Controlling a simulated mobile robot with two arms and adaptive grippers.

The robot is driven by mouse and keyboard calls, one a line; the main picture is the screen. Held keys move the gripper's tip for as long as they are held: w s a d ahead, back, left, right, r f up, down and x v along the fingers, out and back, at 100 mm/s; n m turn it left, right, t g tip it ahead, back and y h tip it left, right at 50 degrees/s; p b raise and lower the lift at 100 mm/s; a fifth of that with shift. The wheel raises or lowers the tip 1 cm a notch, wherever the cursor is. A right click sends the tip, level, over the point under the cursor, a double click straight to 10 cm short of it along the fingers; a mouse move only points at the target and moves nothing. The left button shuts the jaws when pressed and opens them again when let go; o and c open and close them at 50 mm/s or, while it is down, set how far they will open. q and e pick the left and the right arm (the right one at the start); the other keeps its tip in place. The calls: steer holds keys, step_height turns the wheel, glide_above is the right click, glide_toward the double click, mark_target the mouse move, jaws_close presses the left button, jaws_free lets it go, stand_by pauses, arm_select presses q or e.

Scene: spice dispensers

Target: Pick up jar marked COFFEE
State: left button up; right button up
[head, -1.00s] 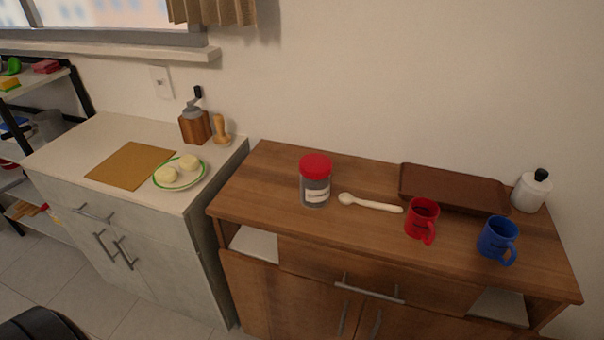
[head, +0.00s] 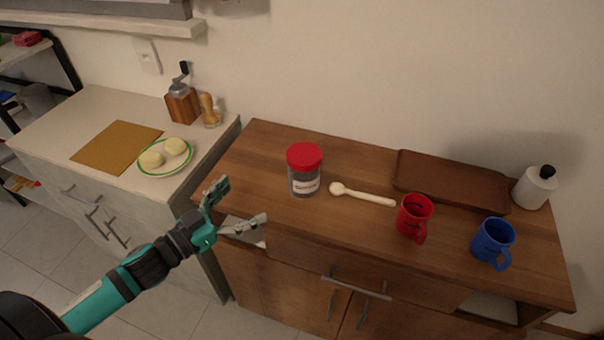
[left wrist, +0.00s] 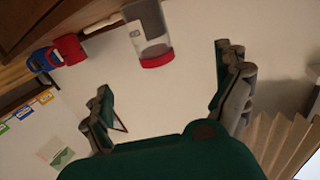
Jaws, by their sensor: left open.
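The jar (head: 305,173) has a red lid, a clear grey body and a white label whose lettering is too small to read. It stands upright on the wooden cabinet, left of a pale spoon. My left gripper (head: 241,208) is open and empty, left of the jar and near the cabinet's front left edge, not touching the jar. In the left wrist view the jar (left wrist: 148,35) appears upside down, beyond the open fingers (left wrist: 165,95). My right gripper is not in view.
The spoon (head: 362,195), red mug (head: 414,217), blue mug (head: 491,241), brown tray (head: 452,180) and white bottle (head: 534,187) stand or lie right of the jar. A plate (head: 146,171) with pale round items is on the left counter. The wood behind the jar is clear.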

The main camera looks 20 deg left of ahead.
mark_target(291, 169)
arm_select(q)
steer(key=shift+m+h, duration=0.3)
steer(key=shift+h, duration=0.2)
steer(key=x, duration=0.3)
steer(key=p+x, duration=0.1)
steer(key=x, duration=0.3)
steer(key=p+x, duration=0.1)
steer(key=x, duration=0.3)
steer(key=shift+d+r, duration=0.3)
steer(key=shift+d, duration=0.05)
steer(key=shift+f+p+x, duration=0.2)
steer(key=shift+p+x, duration=0.05)
steer(key=shift+x, duration=0.8)
steer(key=shift+f+p+x, duration=0.2)
steer(key=shift+p+x, duration=0.1)
steer(key=shift+x, duration=0.75)
steer(key=shift+f+p+x, duration=0.2)
steer(key=shift+p+x, duration=0.05)
steer(key=shift+x, duration=0.8)
steer(key=shift+s, duration=0.1)
steer(key=shift+c, duration=0.9)
steer(key=c, duration=1.4)
steer(key=shift+c, duration=0.6)
steer(key=shift+r, duration=0.1)
